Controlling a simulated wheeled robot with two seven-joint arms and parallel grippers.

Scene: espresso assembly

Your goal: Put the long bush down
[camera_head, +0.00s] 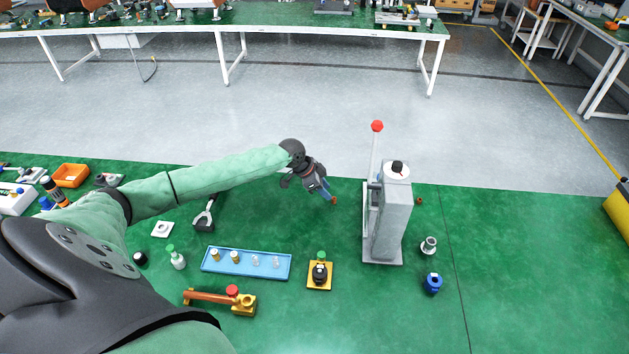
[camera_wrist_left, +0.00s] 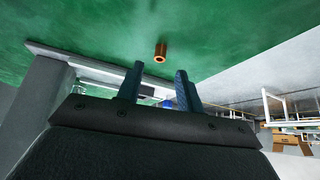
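The long bush is a small copper-orange hollow cylinder (camera_head: 333,199) on the green mat, just past the fingertips of my left gripper (camera_head: 325,194). In the left wrist view the bush (camera_wrist_left: 160,52) shows beyond the tips, roughly between the lines of the two fingers, with its open end facing the camera. The left gripper (camera_wrist_left: 158,82) has its fingers apart with nothing between them. A gap shows between the fingertips and the bush in that view. My right gripper is not in view.
A grey press (camera_head: 388,222) with a red-knobbed lever stands right of the bush. A blue tray (camera_head: 246,274) with small parts, a yellow base with a black part (camera_head: 320,274) and an orange-handled tool (camera_head: 215,297) lie nearer. The mat around the bush is clear.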

